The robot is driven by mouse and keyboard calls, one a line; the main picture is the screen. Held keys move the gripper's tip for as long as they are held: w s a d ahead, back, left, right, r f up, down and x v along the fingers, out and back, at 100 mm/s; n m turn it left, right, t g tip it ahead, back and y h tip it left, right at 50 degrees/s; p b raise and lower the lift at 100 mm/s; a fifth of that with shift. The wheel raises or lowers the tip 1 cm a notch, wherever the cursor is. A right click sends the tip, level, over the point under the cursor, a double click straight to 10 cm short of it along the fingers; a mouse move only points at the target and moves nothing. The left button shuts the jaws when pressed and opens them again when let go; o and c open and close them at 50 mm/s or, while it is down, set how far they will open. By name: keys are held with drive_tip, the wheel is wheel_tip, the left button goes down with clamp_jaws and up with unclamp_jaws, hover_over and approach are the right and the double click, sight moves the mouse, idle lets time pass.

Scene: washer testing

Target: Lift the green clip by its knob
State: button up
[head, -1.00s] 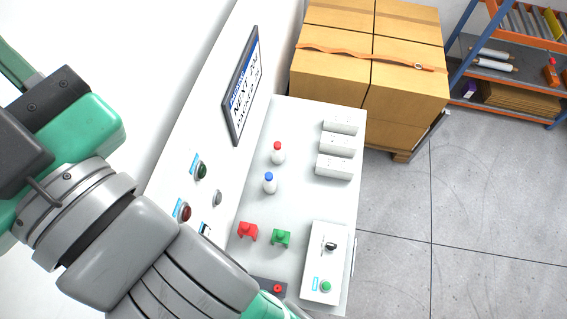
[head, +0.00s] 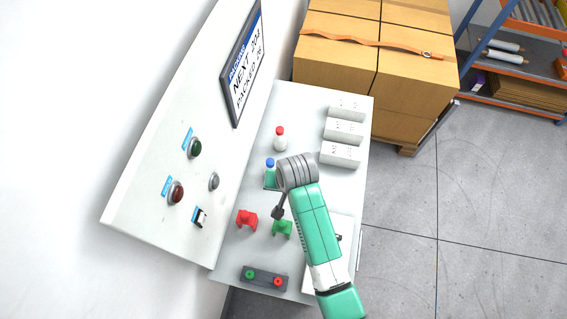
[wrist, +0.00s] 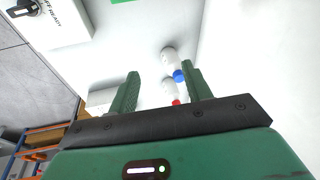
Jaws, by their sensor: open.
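The green clip (head: 282,229) stands on the white table in the head view, to the right of a red clip (head: 247,218). My forearm covers part of its right side. A green patch (wrist: 122,2) is cut off by the top edge of the wrist view; I cannot tell whether it is the clip. My gripper (wrist: 160,69) is open and empty, its two green fingers apart. In the head view my wrist is above the table, beyond the green clip, and the fingertips cannot be made out clearly.
A red-capped bottle (head: 280,141) and a blue-capped bottle (head: 269,164) stand behind the clips. White boxes (head: 341,154) line the right edge. A dark two-button box (head: 264,279) lies in front. A control box (wrist: 55,22) is partly behind my arm.

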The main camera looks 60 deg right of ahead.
sight(282, 223)
drive_tip(key=s+a+f+g, duration=0.1)
drive_tip(key=a, duration=0.1)
drive_tip(key=s+a+f+n+g, duration=0.1)
drive_tip(key=s+a+f, duration=0.1)
drive_tip(key=s+a+f+g+y, duration=0.1)
drive_tip(key=a+f, duration=0.1)
drive_tip(key=shift+s+a+f, duration=0.1)
drive_tip(key=shift+s, duration=0.3)
drive_tip(key=shift+w+f+b, duration=0.15)
drive_tip(key=shift+f+b, duration=0.05)
drive_tip(key=shift+f, duration=1.75)
drive_tip(key=shift+w+f+b, duration=0.15)
drive_tip(key=shift+f, duration=1.75)
clamp_jaws()
